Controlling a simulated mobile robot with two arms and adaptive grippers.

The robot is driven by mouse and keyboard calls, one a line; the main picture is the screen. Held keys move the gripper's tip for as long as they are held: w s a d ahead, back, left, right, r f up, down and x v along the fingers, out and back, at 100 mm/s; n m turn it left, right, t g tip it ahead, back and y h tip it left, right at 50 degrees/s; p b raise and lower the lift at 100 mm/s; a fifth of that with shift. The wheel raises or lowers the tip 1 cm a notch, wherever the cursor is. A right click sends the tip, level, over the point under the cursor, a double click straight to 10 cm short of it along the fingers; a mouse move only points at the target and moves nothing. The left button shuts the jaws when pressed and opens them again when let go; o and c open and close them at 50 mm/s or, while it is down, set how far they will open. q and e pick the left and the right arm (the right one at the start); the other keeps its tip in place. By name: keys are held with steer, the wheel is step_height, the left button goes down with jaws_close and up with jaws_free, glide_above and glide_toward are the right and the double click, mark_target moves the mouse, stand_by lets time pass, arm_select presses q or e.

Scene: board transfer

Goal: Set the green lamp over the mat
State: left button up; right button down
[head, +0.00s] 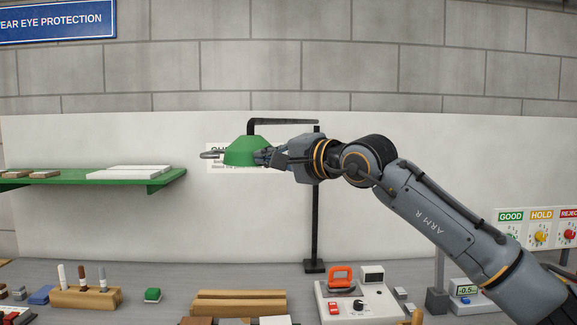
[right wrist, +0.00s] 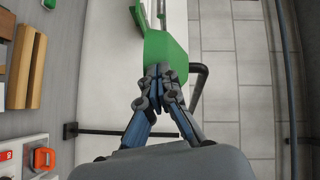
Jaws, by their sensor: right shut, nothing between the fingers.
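The green lamp shade (head: 245,150) hangs from a black arm on a black post (head: 315,220) that stands on the bench. A grey loop handle (head: 211,154) sticks out at the shade's left side. My right gripper (head: 263,157) is shut and empty at the shade's right side; its fingertips look close to or touching the shade. In the right wrist view the shut fingers (right wrist: 160,75) point at the green shade (right wrist: 165,48), overlapping its near edge. I cannot make out a mat for certain. My left gripper is not in view.
A green shelf (head: 165,182) with white boards (head: 128,172) is at left. The bench holds a block of pens (head: 85,298), a green block (head: 152,295), wooden bars (head: 238,303) and a white device with an orange handle (head: 340,276). A GOOD/HOLD/REJECT panel (head: 540,228) stands right.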

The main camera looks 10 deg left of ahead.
mark_target(244, 156)
steer(key=shift+m+t+h, duration=0.5)
steer(key=shift+t, duration=0.3)
steer(key=a, duration=0.2)
steer(key=w+a+b, duration=0.1)
steer(key=a, duration=0.1)
steer(key=shift+a, duration=0.25)
steer(key=shift+s+a+r, duration=0.1)
steer(key=shift+s+r, duration=0.05)
steer(key=shift+r, duration=0.1)
steer(key=shift+a, duration=0.2)
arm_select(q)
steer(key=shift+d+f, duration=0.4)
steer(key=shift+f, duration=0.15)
arm_select(e)
steer(key=shift+s+a+r+m+h, duration=0.1)
steer(key=shift+s+r+m+h, duration=0.05)
steer(key=shift+r+m+h, duration=0.15)
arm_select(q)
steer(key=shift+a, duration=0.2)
